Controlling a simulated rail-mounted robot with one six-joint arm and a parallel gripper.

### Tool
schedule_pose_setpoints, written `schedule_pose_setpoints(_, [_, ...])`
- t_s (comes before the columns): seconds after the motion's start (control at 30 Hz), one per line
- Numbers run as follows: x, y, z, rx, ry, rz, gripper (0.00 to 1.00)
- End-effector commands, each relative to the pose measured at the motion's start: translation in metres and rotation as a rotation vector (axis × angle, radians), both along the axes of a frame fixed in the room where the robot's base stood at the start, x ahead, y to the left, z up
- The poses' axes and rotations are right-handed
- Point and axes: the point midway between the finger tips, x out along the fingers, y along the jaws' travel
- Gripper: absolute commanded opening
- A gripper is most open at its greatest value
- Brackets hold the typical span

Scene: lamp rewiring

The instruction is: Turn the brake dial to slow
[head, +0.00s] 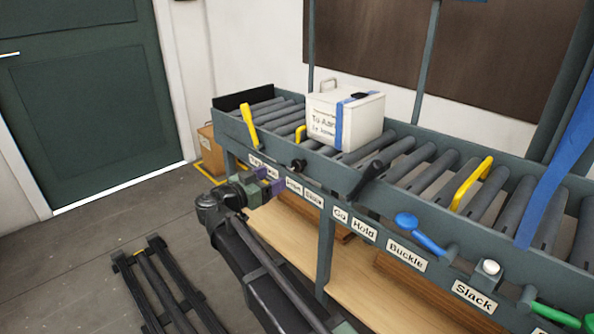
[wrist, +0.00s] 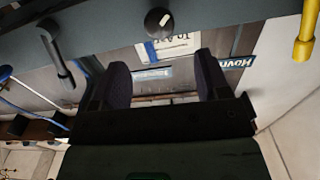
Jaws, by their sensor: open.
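The brake dial (head: 298,165) is a small dark round knob on the front rail of the roller conveyor. In the wrist view it is a black knob (wrist: 158,20) with a short pale mark, near the top centre. The label below it in the head view is small and partly hard to read. My gripper (head: 272,182) is close to the rail, just left of and below the dial. In the wrist view my gripper (wrist: 163,76) has its two dark fingers apart with nothing held. The dial lies beyond the fingertips, apart from them.
A white box with a blue strap (head: 358,118) sits on the rollers. A yellow lever (head: 249,128) stands left of the dial, a dark lever (head: 367,178) right. A wooden shelf (head: 290,237) lies below.

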Motion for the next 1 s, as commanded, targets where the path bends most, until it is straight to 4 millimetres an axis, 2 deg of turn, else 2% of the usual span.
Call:
schedule_pose_setpoints(0.4, [0.064, -0.062, -0.001, 0.0, 0.003, -0.003, 0.69])
schedule_pose_setpoints(0.53, [0.071, -0.07, -0.001, 0.0, 0.003, -0.003, 0.69])
schedule_pose_setpoints(0.77, [0.072, -0.07, -0.001, 0.0, 0.003, -0.002, 0.69])
schedule_pose_setpoints(1.0, [0.072, -0.07, -0.001, 0.001, 0.004, -0.002, 0.32])
